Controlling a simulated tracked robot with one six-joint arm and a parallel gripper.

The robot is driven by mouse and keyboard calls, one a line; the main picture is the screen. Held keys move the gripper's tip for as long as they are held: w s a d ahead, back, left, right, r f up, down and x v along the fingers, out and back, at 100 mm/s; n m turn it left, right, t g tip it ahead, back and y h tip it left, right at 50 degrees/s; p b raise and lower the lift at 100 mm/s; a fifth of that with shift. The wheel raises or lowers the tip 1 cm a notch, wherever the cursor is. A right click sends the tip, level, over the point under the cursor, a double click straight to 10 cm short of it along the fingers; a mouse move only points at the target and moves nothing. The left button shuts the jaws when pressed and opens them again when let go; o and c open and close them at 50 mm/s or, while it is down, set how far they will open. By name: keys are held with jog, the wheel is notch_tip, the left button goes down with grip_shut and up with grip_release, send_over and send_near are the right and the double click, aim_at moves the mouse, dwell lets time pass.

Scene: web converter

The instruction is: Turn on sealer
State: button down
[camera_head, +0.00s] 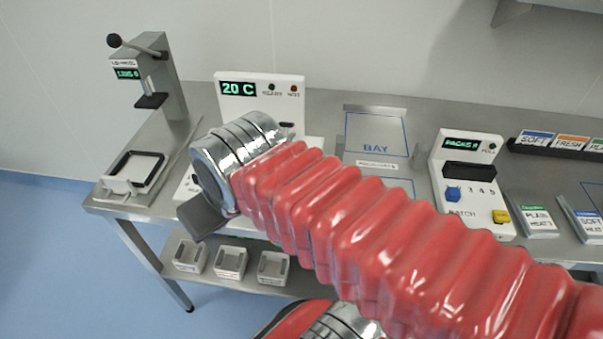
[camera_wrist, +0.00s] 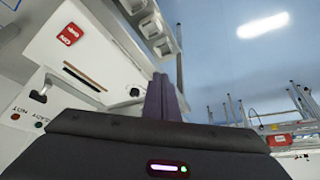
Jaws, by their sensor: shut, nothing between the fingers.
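The sealer (camera_head: 251,89) is a white unit on the steel bench with a green "20 C" display and two small lamps labelled READY and HOT. My arm hides most of its lower front. In the wrist view the sealer's white panel (camera_wrist: 105,47) shows a red labelled switch (camera_wrist: 70,34), a dark slot and a black lever (camera_wrist: 40,95). The READY and HOT labels show at its left edge. My gripper (camera_wrist: 163,95) is shut and empty, its fingers in front of the panel, apart from the red switch. In the head view only its dark body (camera_head: 203,216) shows.
A lever press (camera_head: 152,80) and a black frame (camera_head: 134,171) stand at the left. Right of the sealer are a blue-outlined BAY (camera_head: 376,133) and a batch counter (camera_head: 469,171) with blue and yellow controls. Small white bins (camera_head: 230,262) sit on the lower shelf.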

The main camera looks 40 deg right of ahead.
jog(key=d+r+n+g, duration=0.1)
jog(key=d+r+n, duration=0.1)
jog(key=d, duration=1)
jog(key=d+r+n+g+y, duration=0.1)
jog(key=d+n, duration=0.4)
jog(key=d, duration=0.6)
jog(key=shift+w+d+r, duration=0.2)
jog(key=shift+d+r, duration=0.15)
jog(key=shift+r, duration=0.15)
jog(key=x, duration=1.2)
jog(key=shift+s+d+f, duration=0.15)
jog(key=shift+s+f, duration=0.15)
jog(key=shift+f, duration=0.15)
jog(key=shift+w+d+f, duration=0.1)
jog(key=shift+d+f, duration=0.05)
jog(key=shift+f, duration=0.5)
